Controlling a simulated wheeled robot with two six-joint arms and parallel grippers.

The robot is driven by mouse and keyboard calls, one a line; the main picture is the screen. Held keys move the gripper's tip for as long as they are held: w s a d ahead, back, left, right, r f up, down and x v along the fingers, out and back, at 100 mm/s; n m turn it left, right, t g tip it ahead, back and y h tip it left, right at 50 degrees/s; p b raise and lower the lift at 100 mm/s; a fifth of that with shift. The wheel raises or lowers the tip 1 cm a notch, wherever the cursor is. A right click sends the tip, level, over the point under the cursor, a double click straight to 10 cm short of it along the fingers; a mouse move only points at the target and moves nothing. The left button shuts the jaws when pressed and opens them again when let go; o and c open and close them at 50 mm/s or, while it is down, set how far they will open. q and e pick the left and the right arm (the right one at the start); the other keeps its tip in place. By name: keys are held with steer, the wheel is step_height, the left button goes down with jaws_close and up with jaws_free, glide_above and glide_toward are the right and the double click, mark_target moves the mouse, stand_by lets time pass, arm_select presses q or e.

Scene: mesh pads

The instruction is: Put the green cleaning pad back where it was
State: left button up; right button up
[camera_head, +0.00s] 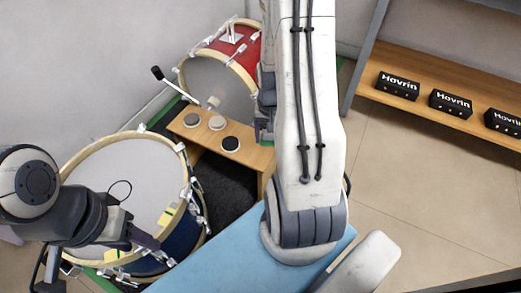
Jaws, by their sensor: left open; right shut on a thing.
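I cannot make out a green cleaning pad in the head view. My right arm comes down the middle, and dark grey parts of my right gripper (264,128) show at its left edge, beside the red drum and the low wooden bench. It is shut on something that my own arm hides. My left gripper (138,237) is open over the blue drum at the lower left, with yellowish patches near its fingers. I see nothing between its fingers.
The blue drum (110,165) and the red drum (207,78) stand at the left. The wooden bench (252,155) carries two pale discs (204,122) and a black disc (230,144). A shelf (440,80) with black Hovrin boxes stands at right. The floor below it is clear.

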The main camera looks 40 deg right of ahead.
mark_target(260, 152)
steer(key=w+f, duration=0.1)
steer(key=w+a+f+b, duration=0.1)
steer(key=w, duration=0.1)
step_height(260, 152, down, 4)
steer(key=b, duration=0.3)
steer(key=shift+r, duration=0.1)
steer(key=o, duration=1.2)
steer(key=shift+c, duration=0.2)
arm_select(q)
step_height(260, 152, down, 5)
steer(key=shift+r, duration=0.15)
